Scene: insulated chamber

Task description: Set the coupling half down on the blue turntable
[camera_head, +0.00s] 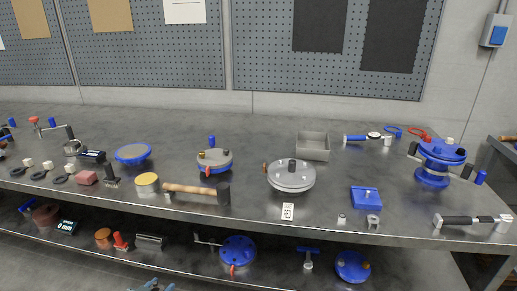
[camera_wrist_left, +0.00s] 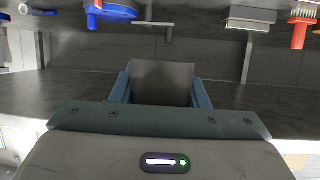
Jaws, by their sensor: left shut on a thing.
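My left gripper (camera_head: 152,286) shows only at the bottom edge of the head view, low in front of the bench. In the left wrist view its blue-grey fingers (camera_wrist_left: 162,92) are shut on a dark grey piece with a squarish outline, which I take to be the coupling half (camera_wrist_left: 163,78). It is clear of any surface that I can see. A low round blue disc, probably the blue turntable (camera_head: 133,153), lies on the left part of the bench top; nothing clearly stands on it. Other blue round things make this uncertain. My right gripper is in neither view.
The bench (camera_head: 250,180) has a lower shelf with several tools. A grey tray (camera_head: 313,146) is farther back.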

